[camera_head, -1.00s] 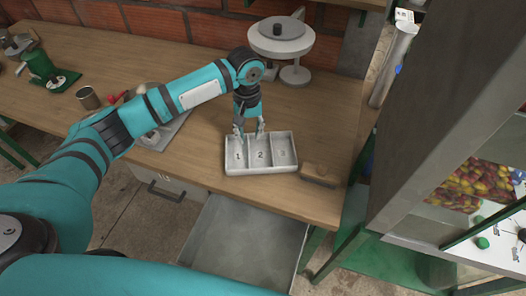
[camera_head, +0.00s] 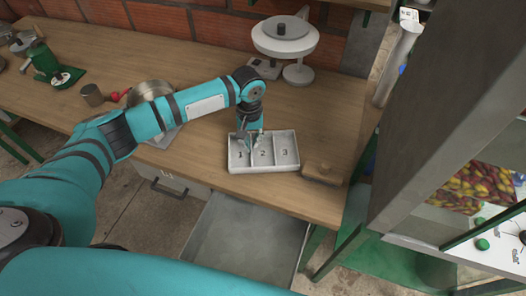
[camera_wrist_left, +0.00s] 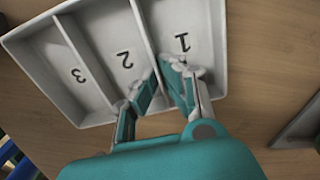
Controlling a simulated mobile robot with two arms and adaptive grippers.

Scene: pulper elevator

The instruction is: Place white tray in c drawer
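The white tray (camera_head: 264,169) with compartments marked 1, 2 and 3 lies on the wooden table near its front edge. It also shows in the left wrist view (camera_wrist_left: 88,58). My left gripper (camera_head: 253,148) points down into the tray. In the left wrist view its fingertips (camera_wrist_left: 160,72) are close together on either side of the divider between compartments 1 and 2, and look shut on it. An open, empty grey drawer (camera_head: 245,245) sticks out below the table edge; its label is not visible. My right gripper is not in view.
A small wooden block (camera_head: 323,174) lies right of the tray. A white scale (camera_head: 285,38) stands behind it. A metal pan (camera_head: 152,92), a cup (camera_head: 92,95) and a green grinder (camera_head: 47,65) are to the left. A closed drawer (camera_head: 168,185) sits left of the open one.

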